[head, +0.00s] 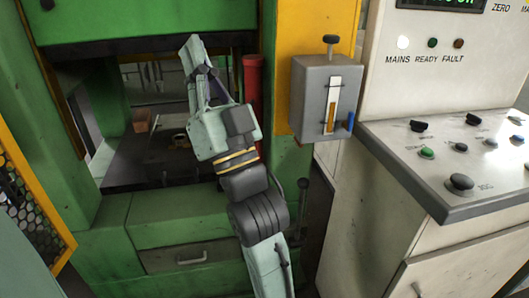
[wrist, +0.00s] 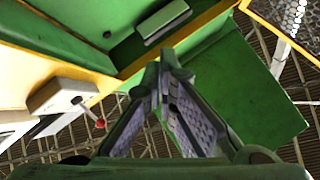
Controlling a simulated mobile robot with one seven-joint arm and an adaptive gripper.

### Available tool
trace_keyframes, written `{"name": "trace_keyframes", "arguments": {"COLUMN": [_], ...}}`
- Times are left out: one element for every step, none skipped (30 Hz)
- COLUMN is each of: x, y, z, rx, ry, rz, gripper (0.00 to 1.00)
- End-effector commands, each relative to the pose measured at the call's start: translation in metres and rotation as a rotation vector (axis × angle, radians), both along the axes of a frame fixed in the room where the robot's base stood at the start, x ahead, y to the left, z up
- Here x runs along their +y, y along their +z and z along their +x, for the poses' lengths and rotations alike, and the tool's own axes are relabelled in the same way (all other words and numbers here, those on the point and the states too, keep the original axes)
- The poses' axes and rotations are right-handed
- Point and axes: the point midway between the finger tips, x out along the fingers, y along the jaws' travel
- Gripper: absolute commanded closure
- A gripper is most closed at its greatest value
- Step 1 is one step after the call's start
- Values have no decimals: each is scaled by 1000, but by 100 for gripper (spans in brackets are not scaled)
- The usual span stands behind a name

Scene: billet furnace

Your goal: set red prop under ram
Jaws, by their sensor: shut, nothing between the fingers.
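The red prop (head: 253,85) is an upright red cylinder at the right side of the green press opening, beside the yellow column. My arm covers its lower end. The ram itself is hard to make out; a green block (head: 150,20) spans the top of the opening, with a dark edge below it. My gripper (head: 194,45) points upward in front of the opening, left of the red prop and apart from it. In the wrist view my gripper (wrist: 168,65) has its fingertips together, with nothing between them. I cannot make out the prop in the wrist view.
Inside the opening, a dark bed (head: 130,170) carries a small brownish block (head: 141,120) and a round piece. A control desk (head: 450,150) stands at right, a yellow-framed mesh guard (head: 28,195) at left.

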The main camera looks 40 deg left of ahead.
Motion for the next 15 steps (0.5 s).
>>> {"name": "trace_keyframes", "arguments": {"x": [3,3,2,-2,-7,-15,-21,-28,-36,-41,-46,-52,-55,-58,-60], "y": [-45,-68,-100,-125,-149,-179,-200,-219,-240,-254,-265,-276,-283,-288,-293], "z": [47,71,101,121,138,157,168,177,186,191,194,197,199,200,201], "rx": [173,285,441,557,671,817,917,1007,1112,1179,1236,1298,1334,1363,1391], "ry": [49,92,145,182,219,260,289,313,341,359,374,389,399,405,414], "rz": [-76,-115,-158,-182,-200,-215,-222,-223,-224,-223,-220,-217,-213,-210,-209], "gripper": [100,100,100,100,100,100,100,100,100,100,100,100,100,100,100]}}
